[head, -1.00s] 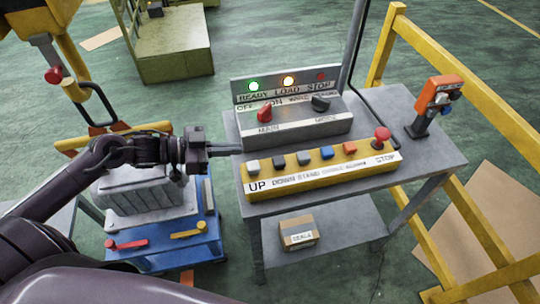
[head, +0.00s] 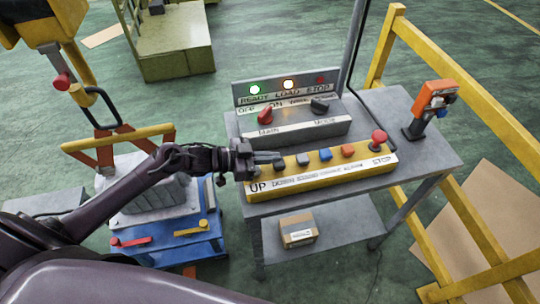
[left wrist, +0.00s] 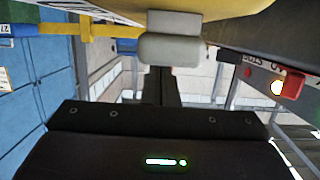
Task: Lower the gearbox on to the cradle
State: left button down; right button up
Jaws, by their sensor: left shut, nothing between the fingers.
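The grey ribbed gearbox (head: 158,200) is at the left in the head view, partly hidden by my left arm. Orange sling legs (head: 104,152) and a yellow lifting bar (head: 118,137) are above it, under the hoist hook (head: 98,105). The blue cradle (head: 168,252) is beneath it; I cannot tell whether they touch. My left gripper (head: 279,157) is shut and empty over the left end of the yellow button box (head: 365,167), by the DOWN button. In the left wrist view the shut fingers (left wrist: 161,80) point at a pale grey button (left wrist: 172,47); contact is unclear.
A grey console (head: 295,133) with a red switch, a dark switch and lit green and amber lamps stands behind the button box. A red STOP button (head: 379,138) and an orange pendant (head: 434,97) are to the right. A yellow railing (head: 480,95) borders the table (head: 432,160).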

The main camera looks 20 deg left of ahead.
pick_arm(q)
jog(key=shift+f, duration=0.5)
jog(key=shift+f, duration=0.1)
